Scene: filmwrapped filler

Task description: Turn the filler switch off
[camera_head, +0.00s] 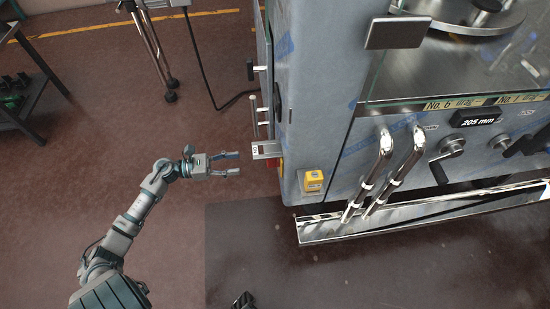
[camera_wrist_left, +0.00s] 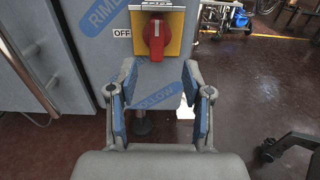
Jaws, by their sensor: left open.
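The filler switch (camera_wrist_left: 157,38) is a red rotary knob on a yellow plate, seen in the left wrist view. Its grip stands about upright, and an "OFF" label (camera_wrist_left: 122,33) is to its left. In the head view only a bit of red (camera_head: 281,163) shows at the machine's left side, and the knob's face is hidden. My left gripper (camera_head: 238,164) is open and empty, just left of the machine and pointing at it. In the left wrist view its open fingers (camera_wrist_left: 160,78) are below the knob, one on each side, apart from it.
The grey filler machine (camera_head: 325,110) fills the right. A small box (camera_head: 266,149) juts from its side near my left gripper. A dark table (camera_head: 30,105) stands far left.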

